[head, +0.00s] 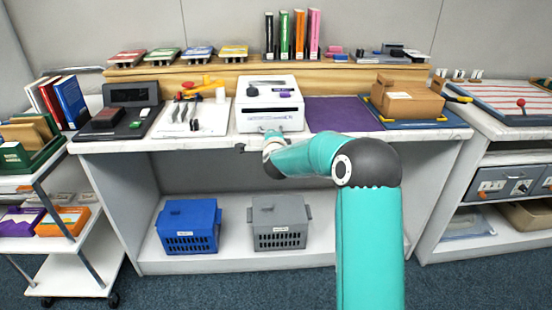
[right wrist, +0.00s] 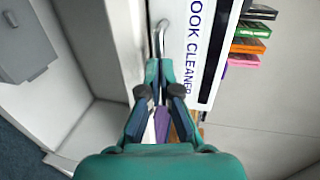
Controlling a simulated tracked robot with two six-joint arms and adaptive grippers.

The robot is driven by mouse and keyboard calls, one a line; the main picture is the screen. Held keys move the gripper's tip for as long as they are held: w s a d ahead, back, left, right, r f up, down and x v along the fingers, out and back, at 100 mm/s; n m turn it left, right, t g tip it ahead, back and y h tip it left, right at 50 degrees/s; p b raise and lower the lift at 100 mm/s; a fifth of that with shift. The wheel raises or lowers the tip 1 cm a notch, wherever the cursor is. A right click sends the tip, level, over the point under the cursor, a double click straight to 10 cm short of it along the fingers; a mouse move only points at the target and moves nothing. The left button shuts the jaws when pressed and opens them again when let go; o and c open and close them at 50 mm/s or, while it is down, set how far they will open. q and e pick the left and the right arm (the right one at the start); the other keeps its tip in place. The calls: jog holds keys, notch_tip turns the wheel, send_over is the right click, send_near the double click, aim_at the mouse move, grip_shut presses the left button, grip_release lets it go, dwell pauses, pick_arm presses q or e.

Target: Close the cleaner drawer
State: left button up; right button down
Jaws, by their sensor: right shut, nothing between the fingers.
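The white book cleaner (head: 270,97) stands on the workbench in the head view. In the right wrist view its white front (right wrist: 205,50) carries the words "OOK CLEANER", partly cut off. A bent metal handle (right wrist: 160,38) shows on the front. My right gripper (right wrist: 165,72) is shut and empty, with its fingertips right at the handle's near end; I cannot tell whether they touch it. In the head view my right arm reaches to the cleaner's lower front and hides part of it. How far the drawer stands out is hard to tell. My left gripper is not in view.
A purple mat (head: 342,115) lies right of the cleaner, and a white board with tools (head: 193,117) lies left of it. A blue crate (head: 188,226) and a grey crate (head: 279,222) stand on the shelf below. A cart (head: 75,245) stands at the left.

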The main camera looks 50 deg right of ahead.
jog(key=v, duration=1.2)
jog(key=w+a+f+n+g+y, duration=0.15)
jog(key=a+f+n+y, duration=0.25)
jog(key=a+f, duration=0.8)
jog(key=w+a+f+n+y, duration=0.35)
jog(key=a+f, duration=0.55)
jog(key=f, duration=0.5)
jog(key=s+a+f+n+g+y, duration=0.3)
jog(key=s+a+f+n+y, duration=0.35)
jog(key=a+f, duration=0.6)
jog(key=s+a+f+n+g+y, duration=0.1)
jog(key=s+a+f+n+g, duration=0.15)
jog(key=s+a+n, duration=0.4)
jog(key=s+a+f+n+g+y, duration=0.1)
jog(key=s+a+f+n+g, duration=0.2)
jog(key=s, duration=0.6)
notch_tip(320, 180, up, 21)
jog(key=n+p, duration=0.2)
jog(key=p, duration=1.6)
jog(key=shift+a+p, duration=0.3)
jog(key=shift+p, duration=0.1)
